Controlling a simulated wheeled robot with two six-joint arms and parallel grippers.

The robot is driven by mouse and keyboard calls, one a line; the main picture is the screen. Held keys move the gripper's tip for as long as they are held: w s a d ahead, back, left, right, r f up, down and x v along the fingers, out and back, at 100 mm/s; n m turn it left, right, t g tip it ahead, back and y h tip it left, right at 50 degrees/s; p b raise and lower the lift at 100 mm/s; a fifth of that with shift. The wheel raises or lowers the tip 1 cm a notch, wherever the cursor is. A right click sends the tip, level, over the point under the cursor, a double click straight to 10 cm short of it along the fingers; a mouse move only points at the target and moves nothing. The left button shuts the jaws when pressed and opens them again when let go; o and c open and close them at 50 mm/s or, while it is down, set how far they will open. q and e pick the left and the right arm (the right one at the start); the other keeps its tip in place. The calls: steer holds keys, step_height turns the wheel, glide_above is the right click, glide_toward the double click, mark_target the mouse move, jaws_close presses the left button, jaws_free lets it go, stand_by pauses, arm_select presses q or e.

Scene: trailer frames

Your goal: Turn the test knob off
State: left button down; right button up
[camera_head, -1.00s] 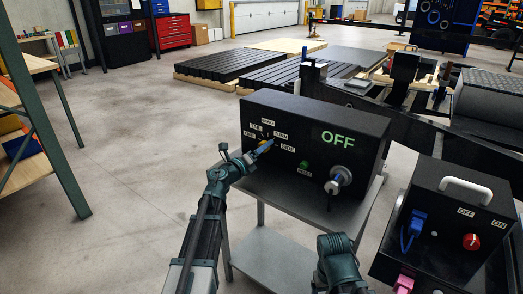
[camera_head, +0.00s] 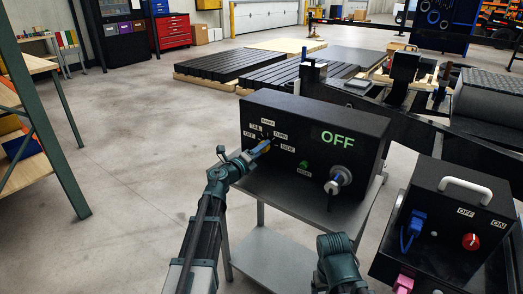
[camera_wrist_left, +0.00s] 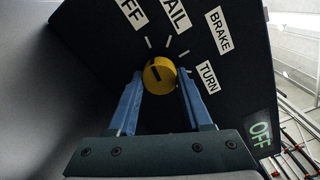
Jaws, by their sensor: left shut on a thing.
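The test knob (camera_wrist_left: 159,76) is yellow, with a dark mark on its face. It sits on the front of a black test box (camera_head: 268,108), amid labels reading OFF, TAIL, BRAKE, TURN and SIDE. My left gripper (camera_head: 261,147) reaches the knob from the left, and its blue fingers (camera_wrist_left: 159,93) are shut on the knob's two sides in the left wrist view. The dark mark lies toward the upper left of the knob's face. In the head view the gripper mostly hides the knob. A green OFF display (camera_head: 338,138) is lit on the box.
The box stands on a grey cart (camera_head: 276,258). It also carries a green switch (camera_head: 304,165) and a silver connector (camera_head: 340,178). A second black box (camera_head: 450,218) with a red knob (camera_head: 471,241) stands at right. Open floor lies to the left.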

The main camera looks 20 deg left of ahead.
arm_select(q)
steer(key=shift+c, duration=1.6)
jaws_free()
steer(key=v, duration=1.4)
